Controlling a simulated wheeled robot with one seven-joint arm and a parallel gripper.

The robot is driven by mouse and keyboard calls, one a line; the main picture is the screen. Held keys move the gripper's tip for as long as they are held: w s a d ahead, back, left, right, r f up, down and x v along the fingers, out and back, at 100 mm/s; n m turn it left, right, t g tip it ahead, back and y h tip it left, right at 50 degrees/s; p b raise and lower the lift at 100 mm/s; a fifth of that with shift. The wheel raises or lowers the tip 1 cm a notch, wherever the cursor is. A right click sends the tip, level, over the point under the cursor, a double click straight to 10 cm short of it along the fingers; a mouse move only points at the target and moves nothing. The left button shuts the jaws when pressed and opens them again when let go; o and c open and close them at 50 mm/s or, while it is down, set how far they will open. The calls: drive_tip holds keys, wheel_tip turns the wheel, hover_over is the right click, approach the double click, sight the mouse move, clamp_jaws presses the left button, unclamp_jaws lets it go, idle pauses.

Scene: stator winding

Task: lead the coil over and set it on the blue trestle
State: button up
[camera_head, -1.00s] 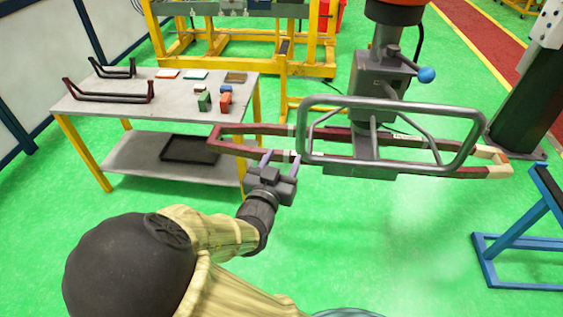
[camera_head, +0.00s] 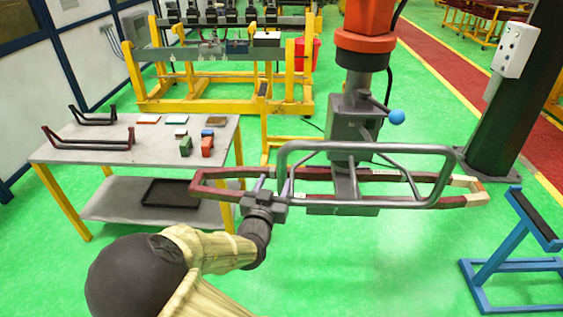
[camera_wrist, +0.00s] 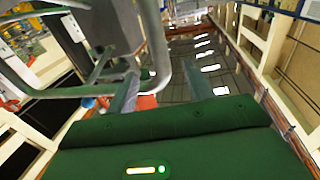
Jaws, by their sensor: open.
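The coil (camera_head: 225,172) is a long dark red loop with a cream right end. It hangs level under an orange-and-grey hoist head (camera_head: 352,125). A grey tubular handle (camera_head: 370,147) stands in front of the coil. My gripper (camera_head: 273,183) is open at the handle's left end. The handle's curved tube (camera_wrist: 159,50) shows at and between my fingers in the wrist view (camera_wrist: 165,90); I cannot tell whether they touch. The blue trestle (camera_head: 500,256), with a dark pad on top, stands on the floor at the right, apart from the coil.
A grey-topped table (camera_head: 70,155) with yellow legs at left holds dark brackets and small blocks. A yellow frame (camera_head: 290,100) stands behind. A dark column (camera_head: 515,110) with a white control box rises behind the trestle. Green floor is open between the coil and trestle.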

sight(280, 167)
drive_tip(key=w+p, duration=0.1)
drive_tip(key=w, duration=0.1)
drive_tip(key=w+d, duration=0.1)
drive_tip(key=w, duration=0.2)
drive_tip(key=w+p, duration=0.1)
drive_tip(key=w, duration=0.1)
drive_tip(key=shift+w+d+r+p, duration=0.1)
drive_tip(key=shift+w+d+p, duration=0.2)
drive_tip(key=shift+w, duration=0.1)
drive_tip(key=shift+w+d, duration=0.1)
drive_tip(key=shift+w, duration=0.45)
clamp_jaws()
